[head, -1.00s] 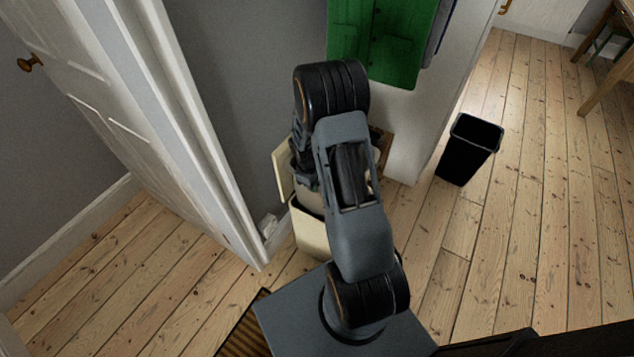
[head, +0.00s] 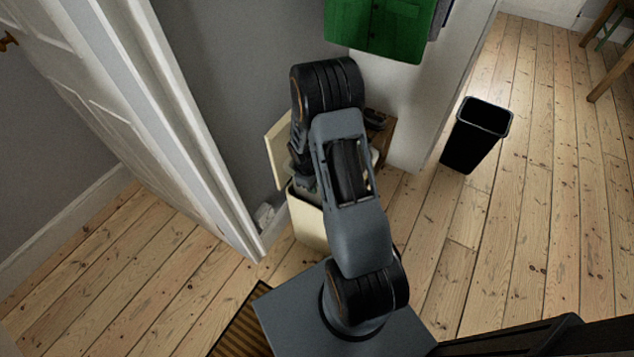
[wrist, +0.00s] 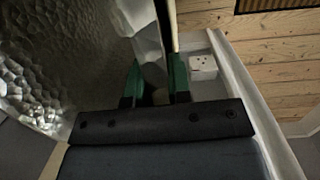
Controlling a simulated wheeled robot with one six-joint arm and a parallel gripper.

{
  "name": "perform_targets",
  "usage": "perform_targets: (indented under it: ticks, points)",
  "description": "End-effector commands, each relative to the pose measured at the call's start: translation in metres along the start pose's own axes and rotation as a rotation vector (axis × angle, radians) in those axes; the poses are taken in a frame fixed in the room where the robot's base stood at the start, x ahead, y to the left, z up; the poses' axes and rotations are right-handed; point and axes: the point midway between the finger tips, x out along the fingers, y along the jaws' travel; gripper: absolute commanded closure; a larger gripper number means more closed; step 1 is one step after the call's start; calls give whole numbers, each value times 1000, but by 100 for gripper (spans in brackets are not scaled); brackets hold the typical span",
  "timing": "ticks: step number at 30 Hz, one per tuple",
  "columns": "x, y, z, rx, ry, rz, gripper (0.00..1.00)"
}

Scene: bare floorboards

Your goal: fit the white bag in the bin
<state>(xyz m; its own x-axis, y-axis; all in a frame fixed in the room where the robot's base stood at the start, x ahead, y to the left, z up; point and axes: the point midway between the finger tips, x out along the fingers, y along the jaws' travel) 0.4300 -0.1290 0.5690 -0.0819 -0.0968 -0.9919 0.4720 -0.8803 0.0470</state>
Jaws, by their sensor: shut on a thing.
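The white bag looks grey and crinkled in shadow, filling the left of the wrist view (wrist: 50,60). My gripper (wrist: 155,88) has green fingers, with a pale fold of the bag between them. A cream bin (head: 308,222) stands on the floor under my arm in the head view, its lid (head: 278,150) raised at the left. My gripper is at or just above the bin's mouth. My arm hides most of the mouth and the bag in the head view, so I cannot tell how far the bag is inside.
A black open bin (head: 478,137) stands apart on the right floorboards. A white door (head: 135,120) is at the left, and a green coat (head: 383,25) hangs behind. A small wooden piece (head: 380,125) is behind the cream bin. A white socket box (wrist: 203,66) sits low by the wall.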

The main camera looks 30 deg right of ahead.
Motion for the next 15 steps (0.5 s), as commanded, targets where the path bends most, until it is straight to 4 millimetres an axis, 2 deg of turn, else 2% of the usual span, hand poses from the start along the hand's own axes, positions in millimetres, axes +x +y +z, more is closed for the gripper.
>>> perform_targets:
  ticks: [1,15]
  points:
    - [8,-2,-1,-1,0,2,100]
    - [49,-7,-5,0,2,10,100]
